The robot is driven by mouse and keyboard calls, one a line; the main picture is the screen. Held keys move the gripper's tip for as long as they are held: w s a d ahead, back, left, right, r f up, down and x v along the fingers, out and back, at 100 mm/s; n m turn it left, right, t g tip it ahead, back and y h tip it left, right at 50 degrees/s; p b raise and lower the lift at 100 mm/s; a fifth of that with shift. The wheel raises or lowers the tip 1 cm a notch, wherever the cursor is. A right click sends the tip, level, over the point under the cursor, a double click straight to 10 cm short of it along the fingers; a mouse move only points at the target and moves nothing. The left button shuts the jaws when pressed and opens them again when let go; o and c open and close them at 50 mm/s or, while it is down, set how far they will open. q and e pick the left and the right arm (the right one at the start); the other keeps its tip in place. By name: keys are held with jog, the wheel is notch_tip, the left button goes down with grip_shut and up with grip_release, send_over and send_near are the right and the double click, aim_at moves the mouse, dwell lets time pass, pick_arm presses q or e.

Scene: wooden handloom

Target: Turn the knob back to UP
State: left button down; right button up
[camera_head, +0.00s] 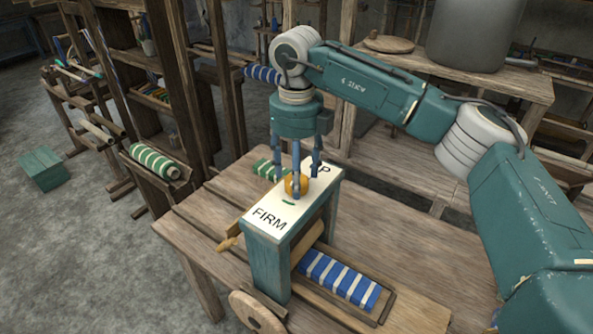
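The orange knob (303,187) sits on a white label plate (262,204) on top of a teal box-like stand (266,262). The plate reads FIRM at the near end and UP at the far end, with the UP partly covered by a finger. A small green mark lies on the plate just on the near side of the knob. My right gripper (296,180) comes down from above with its blue fingers spread around the knob. The side fingers look apart from it; the front finger overlaps it in the picture. My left gripper is out of view.
The stand is on a wooden table (398,258). A blue-and-white striped roll (340,279) lies in a tray beside it, and a green striped roll (263,170) lies behind. Wooden loom posts stand at left. A shelf with a large grey drum (473,35) is behind my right arm.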

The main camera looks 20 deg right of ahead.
jog(key=shift+f, duration=0.1)
jog(key=c, duration=1.1)
